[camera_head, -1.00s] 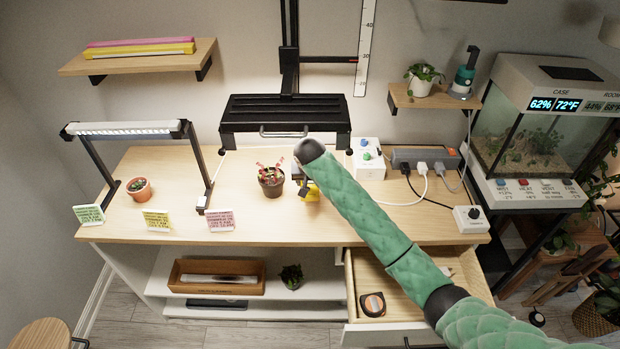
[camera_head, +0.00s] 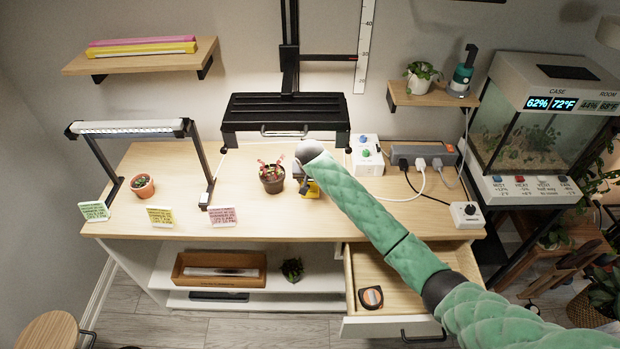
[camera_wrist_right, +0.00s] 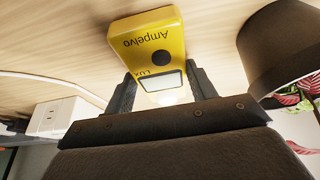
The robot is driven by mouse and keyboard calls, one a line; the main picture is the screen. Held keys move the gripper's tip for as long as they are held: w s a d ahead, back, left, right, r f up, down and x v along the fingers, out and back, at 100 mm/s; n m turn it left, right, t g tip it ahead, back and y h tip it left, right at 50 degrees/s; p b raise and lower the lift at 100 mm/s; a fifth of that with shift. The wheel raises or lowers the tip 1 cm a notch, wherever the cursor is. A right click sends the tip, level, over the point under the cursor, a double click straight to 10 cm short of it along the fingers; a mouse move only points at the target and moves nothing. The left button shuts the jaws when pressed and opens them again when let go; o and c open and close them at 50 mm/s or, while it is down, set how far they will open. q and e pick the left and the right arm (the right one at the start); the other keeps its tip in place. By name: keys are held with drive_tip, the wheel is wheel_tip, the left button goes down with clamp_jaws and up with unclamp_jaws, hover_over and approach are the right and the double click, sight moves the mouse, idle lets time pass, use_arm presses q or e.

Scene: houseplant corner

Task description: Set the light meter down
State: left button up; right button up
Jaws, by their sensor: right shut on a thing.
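The light meter (camera_wrist_right: 148,42) is yellow, with a small screen, a dark round button and the words "Ampelvo" and "Lux". In the right wrist view my right gripper (camera_wrist_right: 160,92) has a dark finger on each side of it and is shut on its screen end. The meter is close to the wooden tabletop; I cannot tell whether it touches. In the head view a yellow bit of the meter (camera_head: 311,189) shows below my right arm's end, which hides most of the gripper. My left gripper is not in view.
A potted red-leaved plant (camera_head: 272,180) stands just left of the meter. A white box with knobs (camera_head: 367,157) and a power strip (camera_head: 424,156) are behind to the right. An open drawer (camera_head: 395,277) sits under my right arm. The tabletop's front middle (camera_head: 290,226) is clear.

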sight(310, 183)
drive_tip(key=o, duration=1.2)
drive_tip(key=shift+f, duration=0.1)
drive_tip(key=shift+c, duration=0.2)
drive_tip(key=shift+s+r, duration=0.1)
drive_tip(key=shift+r, duration=0.25)
drive_tip(key=b+v, duration=0.1)
drive_tip(key=v, duration=0.1)
drive_tip(key=shift+s+r, duration=0.15)
drive_tip(key=shift+r, duration=0.05)
drive_tip(key=s+b, duration=0.3)
drive_tip(key=s, duration=0.7)
drive_tip(key=shift+s+f, duration=0.1)
drive_tip(key=shift+s, duration=0.25)
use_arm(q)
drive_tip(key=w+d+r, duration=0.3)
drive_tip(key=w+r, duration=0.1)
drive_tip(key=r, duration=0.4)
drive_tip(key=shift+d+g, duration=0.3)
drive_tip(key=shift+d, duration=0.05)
use_arm(e)
drive_tip(key=shift+s, duration=0.65)
